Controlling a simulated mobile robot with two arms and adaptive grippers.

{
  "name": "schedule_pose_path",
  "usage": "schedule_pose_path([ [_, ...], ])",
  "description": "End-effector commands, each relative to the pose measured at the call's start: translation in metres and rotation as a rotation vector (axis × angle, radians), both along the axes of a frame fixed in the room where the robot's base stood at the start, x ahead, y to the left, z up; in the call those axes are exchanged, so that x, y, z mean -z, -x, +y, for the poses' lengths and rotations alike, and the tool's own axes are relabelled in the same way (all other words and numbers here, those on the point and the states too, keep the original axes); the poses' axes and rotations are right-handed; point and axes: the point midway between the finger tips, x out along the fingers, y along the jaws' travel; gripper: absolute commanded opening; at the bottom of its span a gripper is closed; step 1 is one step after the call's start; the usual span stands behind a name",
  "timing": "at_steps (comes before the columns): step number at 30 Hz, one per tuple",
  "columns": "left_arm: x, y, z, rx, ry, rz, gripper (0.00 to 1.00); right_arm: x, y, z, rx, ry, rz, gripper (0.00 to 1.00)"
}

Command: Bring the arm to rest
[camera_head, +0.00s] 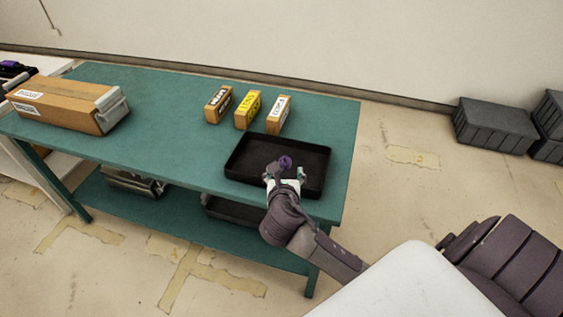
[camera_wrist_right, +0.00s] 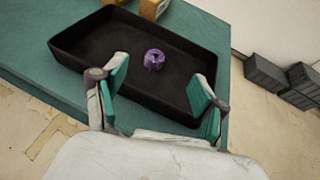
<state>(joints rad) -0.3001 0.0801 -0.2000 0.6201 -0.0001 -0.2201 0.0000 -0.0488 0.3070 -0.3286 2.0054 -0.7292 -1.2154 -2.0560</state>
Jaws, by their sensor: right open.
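My right gripper (camera_head: 284,177) is over the front part of a black tray (camera_head: 238,166) on the green table. Its two fingers are apart and nothing is between them. In the right wrist view, my right gripper (camera_wrist_right: 157,95) shows open, with teal pads facing each other. A small round purple object (camera_wrist_right: 154,59) lies in the tray (camera_wrist_right: 75,50), beyond the fingertips and apart from them. In the head view, the purple object (camera_head: 285,162) shows just past the fingers. My left gripper is not in view.
A long cardboard box (camera_head: 62,104) lies at the table's left. Dark crates (camera_head: 495,126) stand on the floor at right. The table (camera_head: 165,135) is clear at its middle.

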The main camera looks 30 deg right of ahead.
Motion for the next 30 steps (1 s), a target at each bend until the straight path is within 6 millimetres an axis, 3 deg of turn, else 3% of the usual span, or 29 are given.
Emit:
schedule_pose_path([
  [8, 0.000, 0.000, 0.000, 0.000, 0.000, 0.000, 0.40, 0.001, 0.000, 0.000, 0.002, -0.005, -0.001, 0.71],
  [11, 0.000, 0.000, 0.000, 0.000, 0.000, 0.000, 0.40, 0.007, 0.008, 0.002, 0.034, -0.087, -0.015, 0.71],
  [14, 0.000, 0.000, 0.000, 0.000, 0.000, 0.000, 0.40, 0.023, 0.030, 0.009, 0.132, -0.304, -0.055, 0.71],
  [17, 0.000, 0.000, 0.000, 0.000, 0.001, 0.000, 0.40, 0.043, 0.064, 0.020, 0.317, -0.630, -0.111, 0.71],
  [22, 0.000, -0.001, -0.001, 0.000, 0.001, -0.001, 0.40, 0.068, 0.128, 0.045, 0.755, -1.166, -0.211, 0.71],
  [30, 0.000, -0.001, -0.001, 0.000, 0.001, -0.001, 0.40, 0.077, 0.191, 0.073, 1.291, -1.562, -0.316, 0.71],
])
